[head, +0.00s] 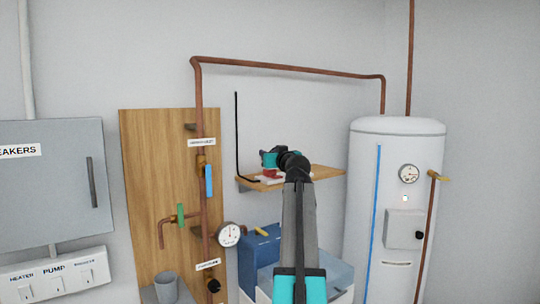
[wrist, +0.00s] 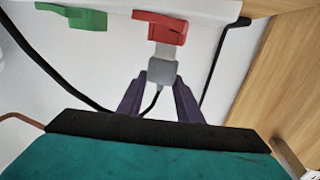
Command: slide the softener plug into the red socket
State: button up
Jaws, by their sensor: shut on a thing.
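The red socket (wrist: 162,27) hangs at the top middle of the wrist view, by the edge of a pale surface. A light grey plug (wrist: 162,73) is between the purple fingers of my gripper (wrist: 162,84), which is shut on it. A thin dark cord shows below the plug. The plug's narrower upper end meets the lower edge of the red socket; I cannot tell whether it is inside or only in front. In the head view my gripper (head: 270,157) is at the wooden shelf, and the plug cannot be made out.
A green socket-like piece (wrist: 76,17) sits left of the red one. Black cables run on both sides in the wrist view. In the head view are the wooden shelf (head: 318,173), a gauge (head: 229,234), a copper pipe (head: 199,120) and a white tank (head: 394,150).

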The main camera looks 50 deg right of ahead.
jog(key=shift+f+b, duration=0.9)
jog(key=o, duration=1.1)
jog(key=b+v, duration=0.2)
jog(key=v, duration=1.1)
jog(key=shift+s+a+b, duration=0.3)
jog(key=shift+s, duration=0.1)
dwell(0.4)
